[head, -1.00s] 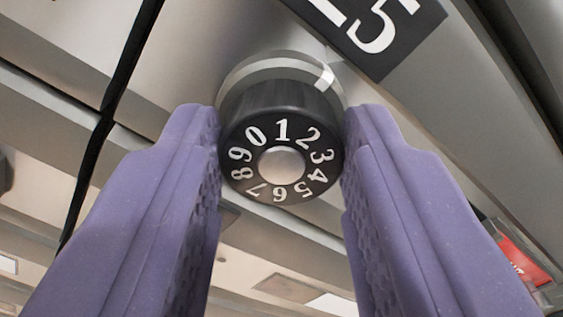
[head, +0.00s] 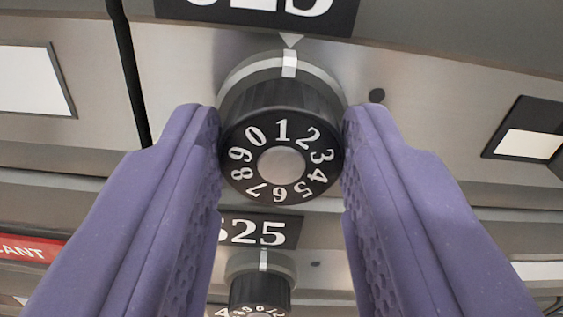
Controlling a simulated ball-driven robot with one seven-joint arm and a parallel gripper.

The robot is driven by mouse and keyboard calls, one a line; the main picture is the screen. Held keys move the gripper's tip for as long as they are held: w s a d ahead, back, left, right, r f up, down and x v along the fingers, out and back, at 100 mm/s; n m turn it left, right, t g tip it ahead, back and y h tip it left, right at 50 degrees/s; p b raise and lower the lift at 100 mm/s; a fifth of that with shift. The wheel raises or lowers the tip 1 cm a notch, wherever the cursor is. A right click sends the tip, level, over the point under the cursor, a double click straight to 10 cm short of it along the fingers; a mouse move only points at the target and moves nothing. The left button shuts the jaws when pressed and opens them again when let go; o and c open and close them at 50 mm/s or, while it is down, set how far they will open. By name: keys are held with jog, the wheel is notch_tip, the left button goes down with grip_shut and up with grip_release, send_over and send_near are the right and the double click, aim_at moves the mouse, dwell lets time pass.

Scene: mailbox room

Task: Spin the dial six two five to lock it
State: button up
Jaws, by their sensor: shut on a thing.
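A black dial (head: 281,170) with white digits 0 to 9 and a silver centre stands out from a metal door in the head view. My gripper (head: 281,118) is shut on this dial, with one purple finger on each side. The digit 1 is at the top of the dial face. A white mark on the silver collar (head: 289,64) behind the dial stands almost straight above the 1, under a small pale triangle. A black number plate (head: 260,12) above is cut off by the picture's top edge; its last digits look like 25.
A second dial (head: 260,292) sits lower, below a plate (head: 262,232) ending in 25, its first digit partly hidden by my left finger. A red label (head: 30,249) is at left. A small dark hole (head: 377,95) is right of the held dial.

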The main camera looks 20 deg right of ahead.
jog(key=shift+f, duration=0.1)
jog(key=o, duration=1.1)
jog(key=shift+c, duration=0.2)
jog(key=p+v, duration=0.1)
jog(key=v, duration=0.7)
